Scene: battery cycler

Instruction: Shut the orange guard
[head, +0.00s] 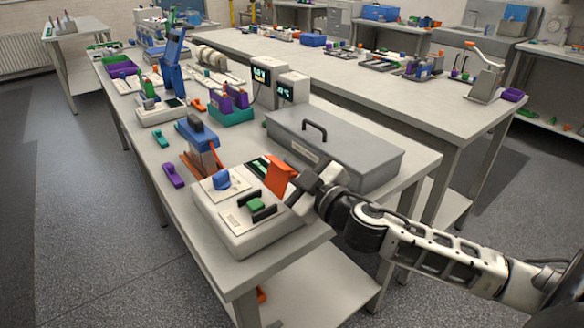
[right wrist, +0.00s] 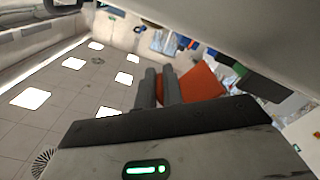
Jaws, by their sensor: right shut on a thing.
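The battery cycler (head: 238,230) is a white box at the near end of the table, with a blue knob (head: 221,179) and a green block (head: 256,205) between dark clips on top. Its orange guard (head: 280,175) stands raised and tilted at the back right of the cycler. My right gripper (head: 297,184) reaches in from the right and is shut on the orange guard. My left gripper is not in view.
A grey lidded case (head: 340,148) with a black handle stands close behind my right gripper. A blue and orange device (head: 199,145) stands left of the cycler. A purple piece (head: 173,175) lies near the table's left edge. Another long table (head: 400,80) stands behind.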

